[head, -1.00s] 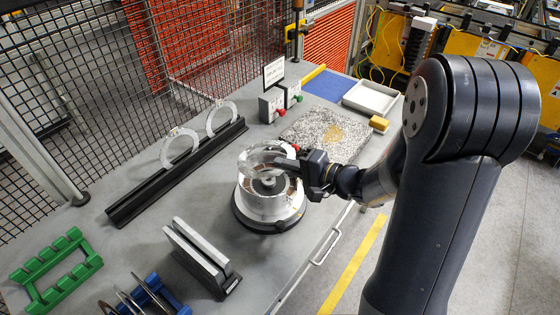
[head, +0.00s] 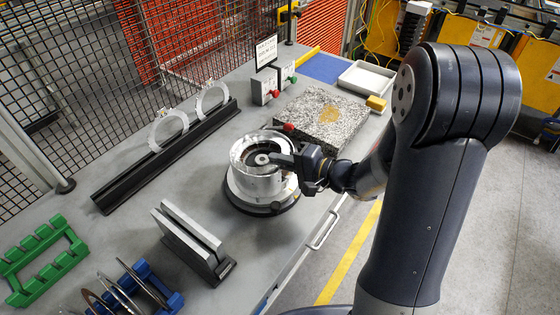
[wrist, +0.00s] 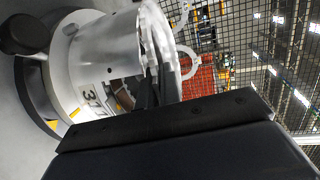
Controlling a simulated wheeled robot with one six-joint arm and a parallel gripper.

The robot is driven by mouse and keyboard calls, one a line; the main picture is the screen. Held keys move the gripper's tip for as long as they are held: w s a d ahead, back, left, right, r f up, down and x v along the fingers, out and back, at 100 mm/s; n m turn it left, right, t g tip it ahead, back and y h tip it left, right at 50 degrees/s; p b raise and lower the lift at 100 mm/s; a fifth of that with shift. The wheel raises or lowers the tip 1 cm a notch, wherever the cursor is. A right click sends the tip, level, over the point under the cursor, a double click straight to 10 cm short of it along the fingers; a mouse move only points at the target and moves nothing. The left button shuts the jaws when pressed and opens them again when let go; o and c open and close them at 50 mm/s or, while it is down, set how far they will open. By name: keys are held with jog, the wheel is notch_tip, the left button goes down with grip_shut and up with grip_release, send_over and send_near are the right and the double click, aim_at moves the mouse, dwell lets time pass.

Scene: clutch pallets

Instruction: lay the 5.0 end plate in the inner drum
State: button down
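The inner drum (head: 258,184) is a silver cylinder standing upright on a dark round base, with a hub showing inside its open top. My gripper (head: 281,160) is at the right side of its mouth, with the dark fingers reaching over the rim. In the wrist view the drum (wrist: 110,50) shows its side with a number label, and the fingers (wrist: 165,90) are beside its mouth. A silver toothed ring edge (wrist: 156,38) lies at the mouth; I cannot tell if this is the end plate or the drum's rim. The finger gap is hidden.
Two pale rings (head: 168,130) stand upright in a black rail (head: 130,188). Grey upright plates (head: 190,240), a blue rack (head: 150,283) and a green rack (head: 42,260) are at front left. A speckled slab (head: 325,118) lies behind the drum, near a white tray (head: 366,78).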

jog(key=shift+f+b, duration=0.3)
jog(key=shift+f, duration=0.05)
jog(key=c, duration=1.5)
grip_release()
jog(key=shift+c, duration=0.2)
jog(key=shift+f+b, duration=0.35)
jog(key=shift+b, duration=0.35)
jog(key=s+d+r+p, duration=0.3)
jog(key=d+r, duration=0.3)
jog(key=r, duration=0.4)
jog(key=shift+s+d+r+p, duration=0.2)
jog(key=shift+s+d+p, duration=0.2)
jog(key=shift+s, duration=0.25)
